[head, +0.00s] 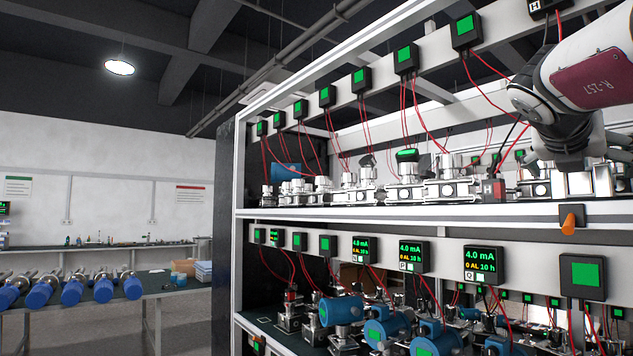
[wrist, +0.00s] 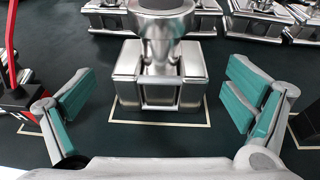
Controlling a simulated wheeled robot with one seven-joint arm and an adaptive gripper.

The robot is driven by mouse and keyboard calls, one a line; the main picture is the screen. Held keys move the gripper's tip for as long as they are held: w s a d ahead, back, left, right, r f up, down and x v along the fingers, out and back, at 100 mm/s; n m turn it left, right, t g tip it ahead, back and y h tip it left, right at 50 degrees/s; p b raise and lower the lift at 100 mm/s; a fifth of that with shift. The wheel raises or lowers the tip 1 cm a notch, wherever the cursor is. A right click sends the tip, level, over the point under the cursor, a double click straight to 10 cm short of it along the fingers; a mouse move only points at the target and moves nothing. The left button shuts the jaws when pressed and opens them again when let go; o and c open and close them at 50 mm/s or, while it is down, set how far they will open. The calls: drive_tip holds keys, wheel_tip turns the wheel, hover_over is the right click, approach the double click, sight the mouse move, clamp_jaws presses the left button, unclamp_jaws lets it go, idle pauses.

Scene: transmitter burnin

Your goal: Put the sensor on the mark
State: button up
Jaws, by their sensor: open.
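A silver metal sensor (wrist: 160,72) with a blocky base and a rounded neck stands upright in the middle of the wrist view. A thin pale outline mark (wrist: 160,124) on the dark shelf surface shows along the front and sides of its base. The base looks to stand inside the outline; its back edge is hidden. My gripper (wrist: 163,100) is open, with one teal-padded finger on each side of the sensor. Both pads look apart from it. In the head view my arm reaches over the upper shelf at the right, and the fingers are hard to make out.
More silver units (wrist: 255,18) stand behind on the shelf. A black-and-red block (wrist: 18,98) with a red cable is close to the left finger. The upper shelf (head: 400,213) holds a row of silver devices with hanging red wires. An orange part (head: 568,219) sticks out at its front edge.

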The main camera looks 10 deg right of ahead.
drive_tip(key=v, duration=1.1)
drive_tip(key=shift+d, duration=0.1)
